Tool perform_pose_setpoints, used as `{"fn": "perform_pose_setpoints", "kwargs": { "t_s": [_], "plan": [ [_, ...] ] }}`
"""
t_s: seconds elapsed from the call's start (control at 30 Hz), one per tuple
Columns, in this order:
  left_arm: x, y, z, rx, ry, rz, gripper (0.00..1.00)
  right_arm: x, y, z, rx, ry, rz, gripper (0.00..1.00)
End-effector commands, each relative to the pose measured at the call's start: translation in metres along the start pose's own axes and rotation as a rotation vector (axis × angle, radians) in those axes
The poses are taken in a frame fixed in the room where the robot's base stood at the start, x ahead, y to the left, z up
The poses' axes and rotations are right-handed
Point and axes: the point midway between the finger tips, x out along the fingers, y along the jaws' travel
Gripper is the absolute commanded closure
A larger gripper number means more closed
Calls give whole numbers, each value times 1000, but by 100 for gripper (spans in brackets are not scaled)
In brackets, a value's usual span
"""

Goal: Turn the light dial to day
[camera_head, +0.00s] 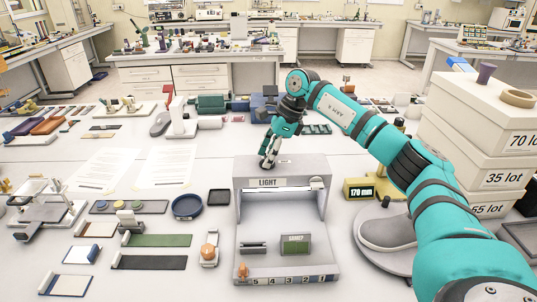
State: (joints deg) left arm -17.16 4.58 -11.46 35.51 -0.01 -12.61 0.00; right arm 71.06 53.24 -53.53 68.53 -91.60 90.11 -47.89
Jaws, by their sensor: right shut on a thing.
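The grey light box (329,250) stands at the front middle of the table, with a "LIGHT" label (268,182) on its upper front edge. My right gripper (267,164) comes down from above onto the top of the box, just behind the label. Its fingers are shut on what appears to be the light dial. The fingers hide most of the dial, so its pointer and setting cannot be read. My left gripper is not in view.
White lot boxes (480,140) are stacked at right. A grey shoe form (388,232) and a yellow "179 mm" display (360,190) stand right of the light box. A round dark dish (187,207) and strips lie left. Bare table shows between papers.

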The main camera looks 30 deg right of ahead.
Motion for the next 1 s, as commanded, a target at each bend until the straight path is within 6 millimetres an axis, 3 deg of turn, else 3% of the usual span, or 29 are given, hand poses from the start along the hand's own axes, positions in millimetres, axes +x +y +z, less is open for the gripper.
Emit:
{"fn": "perform_pose_setpoints", "kwargs": {
  "t_s": [0.13,0.17,0.33,0.67,0.77,1.0],
  "plan": [
    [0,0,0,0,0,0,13,-2,-1,1,-2,-3,-5,92],
    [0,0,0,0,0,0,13,-2,-1,1,-2,-3,-5,59],
    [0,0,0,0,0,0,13,-2,-1,1,-1,-2,-4,37],
    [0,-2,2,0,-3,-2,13,-4,0,0,0,-1,-2,37],
    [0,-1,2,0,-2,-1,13,-16,-1,1,0,-3,-5,37],
    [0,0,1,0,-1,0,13,-66,-1,1,0,-4,-6,37]
  ]
}}
